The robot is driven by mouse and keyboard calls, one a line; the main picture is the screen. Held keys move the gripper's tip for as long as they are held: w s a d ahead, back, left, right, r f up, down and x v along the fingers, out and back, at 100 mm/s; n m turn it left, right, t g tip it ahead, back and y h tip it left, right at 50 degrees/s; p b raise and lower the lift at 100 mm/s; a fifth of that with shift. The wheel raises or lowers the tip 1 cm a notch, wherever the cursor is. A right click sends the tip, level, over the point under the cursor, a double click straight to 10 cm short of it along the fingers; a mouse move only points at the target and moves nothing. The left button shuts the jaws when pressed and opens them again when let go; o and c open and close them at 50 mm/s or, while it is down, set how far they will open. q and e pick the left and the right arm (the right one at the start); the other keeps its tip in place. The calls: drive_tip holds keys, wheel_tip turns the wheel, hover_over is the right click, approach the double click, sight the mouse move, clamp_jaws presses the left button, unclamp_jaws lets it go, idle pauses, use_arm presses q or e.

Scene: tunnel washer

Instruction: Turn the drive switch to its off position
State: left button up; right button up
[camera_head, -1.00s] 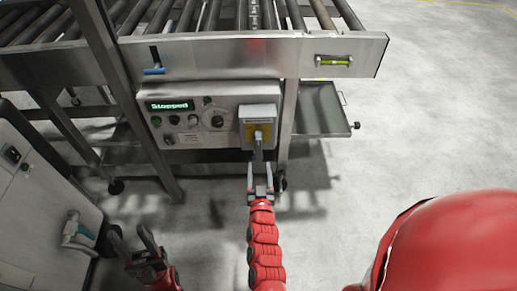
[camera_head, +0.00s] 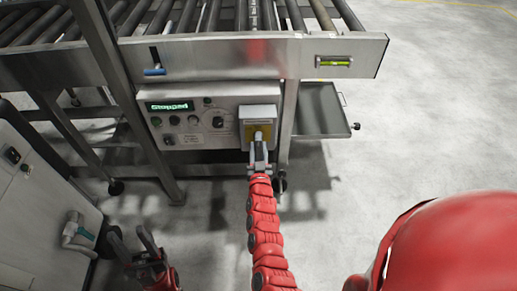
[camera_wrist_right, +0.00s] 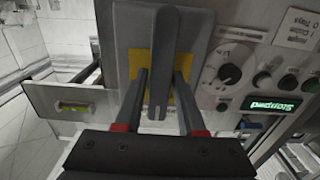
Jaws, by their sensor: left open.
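The drive switch is a grey box (camera_head: 259,113) with a yellow plate (camera_head: 262,132) and a grey lever handle, on the right of the control panel. The handle (camera_wrist_right: 168,60) stands upright in the right wrist view, its free end toward my wrist. My right gripper (camera_head: 259,148) is at the switch, its fingers on either side of the handle. My left gripper (camera_head: 133,240) is open and empty at the lower left, away from the panel.
The control panel (camera_head: 190,142) has a green display reading "Stopped", knobs and buttons left of the switch. A roller conveyor (camera_head: 215,55) overhangs it. Frame legs (camera_head: 287,125) stand beside it. A grey cabinet (camera_head: 40,215) with a handle is at the left. Floor at right is clear.

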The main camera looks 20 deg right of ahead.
clamp_jaws()
idle(1.1)
